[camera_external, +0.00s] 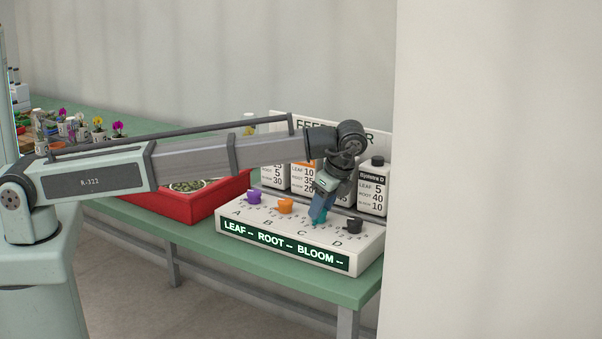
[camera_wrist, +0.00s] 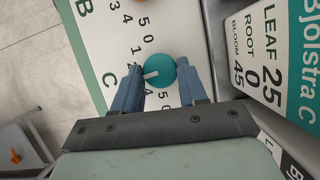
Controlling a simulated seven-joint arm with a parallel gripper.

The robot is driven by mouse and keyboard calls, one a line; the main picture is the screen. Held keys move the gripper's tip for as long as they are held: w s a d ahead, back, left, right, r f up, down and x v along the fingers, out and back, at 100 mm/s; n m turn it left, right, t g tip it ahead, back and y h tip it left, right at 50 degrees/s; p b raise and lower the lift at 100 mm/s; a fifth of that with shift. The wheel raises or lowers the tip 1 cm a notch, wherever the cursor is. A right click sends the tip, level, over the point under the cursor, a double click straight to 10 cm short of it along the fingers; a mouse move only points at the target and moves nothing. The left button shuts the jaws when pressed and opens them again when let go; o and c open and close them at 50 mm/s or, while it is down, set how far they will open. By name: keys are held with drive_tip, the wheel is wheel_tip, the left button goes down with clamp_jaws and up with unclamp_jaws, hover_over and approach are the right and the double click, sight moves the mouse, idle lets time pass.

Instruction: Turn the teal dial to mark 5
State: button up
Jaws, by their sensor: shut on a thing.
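The teal dial (camera_wrist: 163,68) sits on the white panel (camera_wrist: 98,38) beside the letter C. In the wrist view its white pointer line aims left and slightly down, towards the C side. Some numerals around it are hidden by my fingers, so I cannot tell the exact mark. My gripper (camera_wrist: 159,70) is shut on the teal dial, one finger on each side. In the external view, my gripper (camera_external: 319,212) reaches down onto the panel (camera_external: 233,213), and the teal dial (camera_external: 320,218) is partly hidden behind the fingers.
Purple (camera_external: 254,197), orange (camera_external: 285,206) and black (camera_external: 354,226) dials share the panel. The display (camera_external: 284,246) reads LEAF, ROOT and BLOOM with dashes. Labelled bottles (camera_external: 373,188) stand close behind. A red tray (camera_external: 201,208) lies left of the panel.

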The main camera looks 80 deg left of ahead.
drive_tip(key=shift+n, duration=0.6)
drive_tip(key=o, duration=1.1)
drive_tip(key=shift+c, duration=0.2)
